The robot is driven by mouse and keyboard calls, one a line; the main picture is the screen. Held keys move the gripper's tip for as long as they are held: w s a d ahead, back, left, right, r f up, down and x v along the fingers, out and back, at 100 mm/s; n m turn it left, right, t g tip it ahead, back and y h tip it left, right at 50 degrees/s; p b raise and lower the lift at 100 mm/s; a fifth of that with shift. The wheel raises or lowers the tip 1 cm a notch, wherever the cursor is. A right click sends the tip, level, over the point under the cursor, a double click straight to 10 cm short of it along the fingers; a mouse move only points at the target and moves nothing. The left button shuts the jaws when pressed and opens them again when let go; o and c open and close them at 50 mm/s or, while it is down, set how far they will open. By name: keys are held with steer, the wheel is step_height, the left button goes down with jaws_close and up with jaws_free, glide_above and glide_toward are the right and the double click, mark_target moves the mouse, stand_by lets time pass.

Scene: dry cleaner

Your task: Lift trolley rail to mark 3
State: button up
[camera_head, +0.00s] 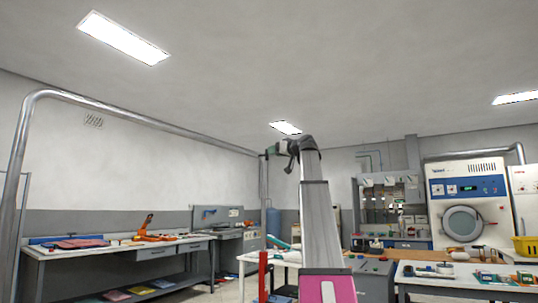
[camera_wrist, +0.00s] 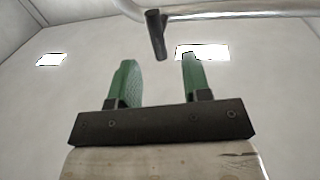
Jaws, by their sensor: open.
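The trolley rail (camera_head: 150,117) is a grey metal tube shaped like a tall inverted U, crossing the left of the head view. Its top bar runs to my gripper (camera_head: 268,152), raised near the bar's far corner. In the wrist view the rail (camera_wrist: 235,9) crosses the top, with a short dark handle (camera_wrist: 156,35) projecting from it. My gripper (camera_wrist: 158,60) is open. Its two green fingers stand either side of the handle's lower end in the picture, with gaps visible on both sides. I cannot tell the depth between them. No height marks are readable.
A workbench (camera_head: 120,248) with tools stands at the left. A red post (camera_head: 262,275) stands beside my arm. A white table (camera_head: 470,278) with small parts and a washing machine (camera_head: 465,205) are at the right. The space around my raised gripper looks clear except for the rail.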

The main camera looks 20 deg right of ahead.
steer(key=v, duration=0.5)
stand_by(0.4)
